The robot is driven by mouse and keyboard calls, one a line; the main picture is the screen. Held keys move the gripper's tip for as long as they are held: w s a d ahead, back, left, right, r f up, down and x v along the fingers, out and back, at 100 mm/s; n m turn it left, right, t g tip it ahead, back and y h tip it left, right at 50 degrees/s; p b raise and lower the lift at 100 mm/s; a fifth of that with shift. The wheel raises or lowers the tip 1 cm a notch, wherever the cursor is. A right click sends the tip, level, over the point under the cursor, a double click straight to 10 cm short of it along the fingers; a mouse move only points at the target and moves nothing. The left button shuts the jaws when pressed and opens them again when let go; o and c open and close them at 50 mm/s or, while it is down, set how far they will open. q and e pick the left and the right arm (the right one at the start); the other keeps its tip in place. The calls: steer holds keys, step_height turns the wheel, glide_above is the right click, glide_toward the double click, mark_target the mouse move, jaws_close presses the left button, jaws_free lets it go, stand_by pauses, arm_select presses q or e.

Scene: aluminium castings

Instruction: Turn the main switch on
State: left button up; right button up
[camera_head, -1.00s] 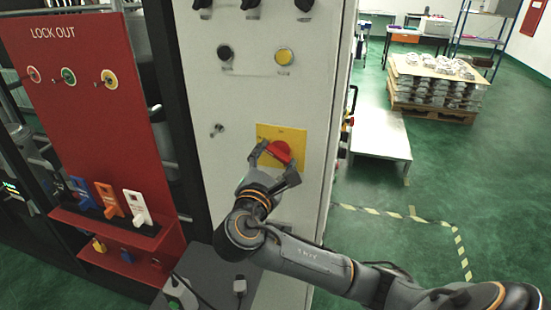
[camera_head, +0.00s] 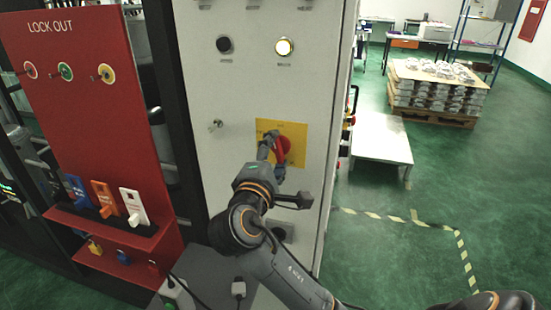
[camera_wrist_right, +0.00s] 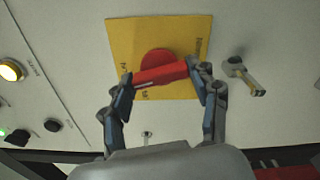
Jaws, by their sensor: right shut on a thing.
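The main switch is a red rotary handle (camera_head: 284,146) on a yellow plate (camera_head: 268,126), on the front of a pale grey cabinet. In the head view the handle stands close to upright. The right wrist view shows the red handle (camera_wrist_right: 160,73) lying across between two fingers, in front of the yellow plate (camera_wrist_right: 123,40). My right gripper (camera_head: 283,164) is shut on the handle, one finger at each end, as the right wrist view (camera_wrist_right: 164,88) shows. A round yellow lamp (camera_head: 284,47) above the switch glows. My left gripper is not in view.
A key-like part (camera_head: 216,124) sticks out left of the switch, and a black knob (camera_head: 224,45) is above it. A red lock-out board (camera_head: 105,135) with padlocks stands left. A low pale table (camera_head: 380,145) and a pallet of castings (camera_head: 432,115) are right on open green floor.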

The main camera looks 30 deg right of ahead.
steer(key=shift+f+m+b, duration=0.1)
steer(key=shift+m+b, duration=0.55)
steer(key=shift+m, duration=0.75)
steer(key=o, duration=1.1)
steer(key=shift+o, duration=0.2)
steer(key=v, duration=1.2)
